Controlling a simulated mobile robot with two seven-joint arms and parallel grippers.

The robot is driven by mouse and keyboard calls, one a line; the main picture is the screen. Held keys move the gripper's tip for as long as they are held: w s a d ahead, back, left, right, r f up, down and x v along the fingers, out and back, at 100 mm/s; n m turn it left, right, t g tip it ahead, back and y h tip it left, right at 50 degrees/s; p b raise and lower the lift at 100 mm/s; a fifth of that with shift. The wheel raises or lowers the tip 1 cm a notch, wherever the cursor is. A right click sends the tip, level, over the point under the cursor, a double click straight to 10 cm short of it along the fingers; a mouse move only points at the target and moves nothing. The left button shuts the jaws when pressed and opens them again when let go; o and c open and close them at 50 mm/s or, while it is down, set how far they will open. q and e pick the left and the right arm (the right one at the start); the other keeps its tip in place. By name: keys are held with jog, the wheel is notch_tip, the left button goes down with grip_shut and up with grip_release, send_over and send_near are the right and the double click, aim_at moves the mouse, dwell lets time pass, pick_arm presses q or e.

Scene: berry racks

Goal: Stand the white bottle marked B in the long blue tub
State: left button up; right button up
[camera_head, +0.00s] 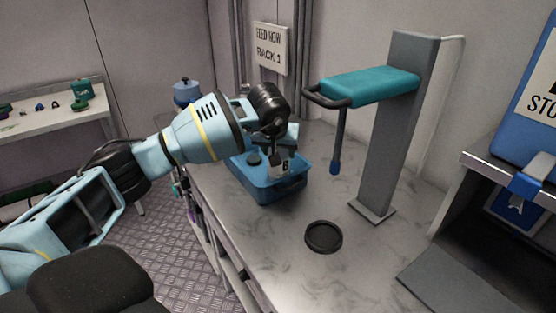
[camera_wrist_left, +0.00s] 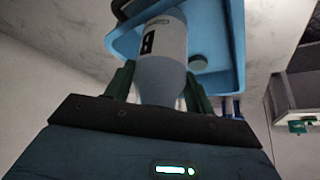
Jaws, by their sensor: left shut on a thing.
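I cannot tell whether the bottle touches the tub's floor. The tub (camera_wrist_left: 230,75) also shows behind the bottle in the wrist view. My right gripper is not in view.
A dark round top (camera_head: 253,159) shows in the tub, left of the bottle. A grey post (camera_head: 395,130) with a teal arm (camera_head: 370,86) stands right of the tub. A black round dish (camera_head: 323,237) lies on the counter in front. The marble counter (camera_head: 270,235) is otherwise mostly clear.

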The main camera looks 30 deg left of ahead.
aim_at(278, 172)
pick_arm(q)
notch_tip(278, 172, down, 3)
jog(key=shift+f, duration=0.15)
jog(key=shift+f, duration=0.1)
jog(key=o, duration=1.1)
jog(key=shift+c, duration=0.2)
